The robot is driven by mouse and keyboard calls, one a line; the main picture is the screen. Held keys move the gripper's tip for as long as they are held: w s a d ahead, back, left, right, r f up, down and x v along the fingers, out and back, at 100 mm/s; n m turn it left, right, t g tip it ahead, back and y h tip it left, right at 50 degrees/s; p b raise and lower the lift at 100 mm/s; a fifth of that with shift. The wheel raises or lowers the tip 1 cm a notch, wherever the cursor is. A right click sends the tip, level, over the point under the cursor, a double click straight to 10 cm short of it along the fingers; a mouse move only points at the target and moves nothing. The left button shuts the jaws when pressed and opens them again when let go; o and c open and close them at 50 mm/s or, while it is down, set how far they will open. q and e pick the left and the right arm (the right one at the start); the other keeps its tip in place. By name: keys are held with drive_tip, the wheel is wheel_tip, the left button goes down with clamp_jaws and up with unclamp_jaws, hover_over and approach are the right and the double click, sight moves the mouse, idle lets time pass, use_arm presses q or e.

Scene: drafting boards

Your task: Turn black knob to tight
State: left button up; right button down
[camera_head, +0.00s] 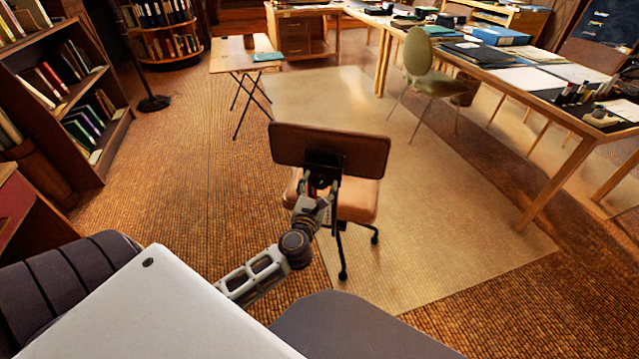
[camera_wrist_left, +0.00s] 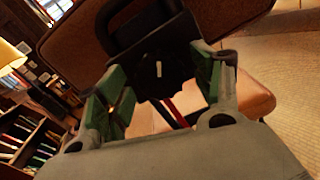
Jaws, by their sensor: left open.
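A brown office chair (camera_head: 330,148) stands ahead with the back of its backrest toward me. The black knob (camera_wrist_left: 160,72) is on the rear of the chair, below a black bracket, and has a pale mark on its face. In the left wrist view my left gripper (camera_wrist_left: 158,90) is open, with its green-padded fingers on either side of the knob. I cannot tell whether they touch it. In the head view the left gripper (camera_head: 320,188) is at the chair's rear, and the knob is too small and dark to make out. My right gripper is not in view.
A small folding table (camera_head: 232,62) stands beyond the chair to the left. A long desk (camera_head: 540,80) runs along the right, with a green chair (camera_head: 425,75) beside it. A bookshelf (camera_head: 60,95) is at the left. The pale floor mat (camera_head: 450,210) is mostly clear.

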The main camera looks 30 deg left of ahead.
use_arm(q)
drive_tip(key=shift+w+a, duration=0.2)
drive_tip(key=shift+w, duration=0.4)
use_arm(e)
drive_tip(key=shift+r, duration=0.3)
use_arm(q)
drive_tip(key=c, duration=1)
drive_tip(key=shift+c, duration=0.2)
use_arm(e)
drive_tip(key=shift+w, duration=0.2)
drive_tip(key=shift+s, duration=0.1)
